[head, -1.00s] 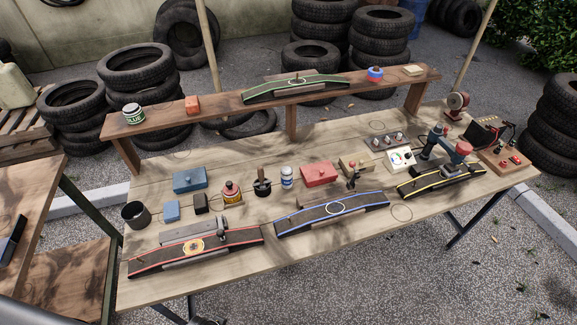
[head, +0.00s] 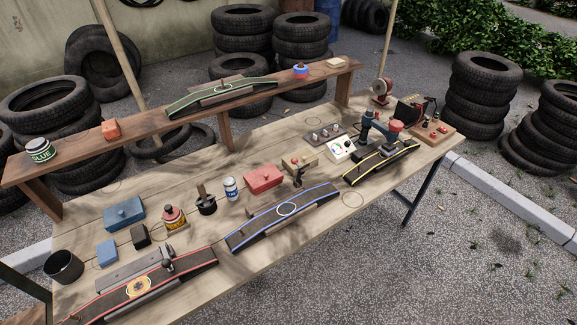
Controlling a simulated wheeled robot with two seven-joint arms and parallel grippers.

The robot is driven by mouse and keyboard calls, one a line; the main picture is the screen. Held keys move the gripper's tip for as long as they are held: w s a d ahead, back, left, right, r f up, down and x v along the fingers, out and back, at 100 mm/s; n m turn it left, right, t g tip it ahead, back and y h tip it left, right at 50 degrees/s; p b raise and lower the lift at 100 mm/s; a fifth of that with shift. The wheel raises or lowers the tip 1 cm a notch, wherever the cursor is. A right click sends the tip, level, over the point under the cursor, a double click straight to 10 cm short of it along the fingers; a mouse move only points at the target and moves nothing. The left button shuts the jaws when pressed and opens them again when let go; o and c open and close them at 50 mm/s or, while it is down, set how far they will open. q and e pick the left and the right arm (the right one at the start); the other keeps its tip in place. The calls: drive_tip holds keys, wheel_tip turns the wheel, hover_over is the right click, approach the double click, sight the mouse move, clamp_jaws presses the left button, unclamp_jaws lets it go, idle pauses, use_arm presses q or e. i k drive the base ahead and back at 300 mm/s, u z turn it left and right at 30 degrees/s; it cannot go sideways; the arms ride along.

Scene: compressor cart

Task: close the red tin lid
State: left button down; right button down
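The red tin (head: 264,179) sits on the wooden workbench (head: 190,262), right of a small blue-and-white can (head: 231,189). It is a low red box with a small knob or catch on it. Its lid looks down or nearly down, but at this size I cannot tell whether it is fully shut. Neither of my grippers is in the head view.
A blue tin (head: 124,213), a red-topped bottle (head: 173,218) and a dark cup (head: 63,267) stand to the left. Curved strips with blue (head: 283,216) and red (head: 146,287) edges lie along the front. A raised shelf (head: 150,127) runs behind.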

sight(261, 178)
drive_tip(key=z, duration=1.25)
drive_tip(key=i, duration=0.6)
drive_tip(key=u, duration=2.5)
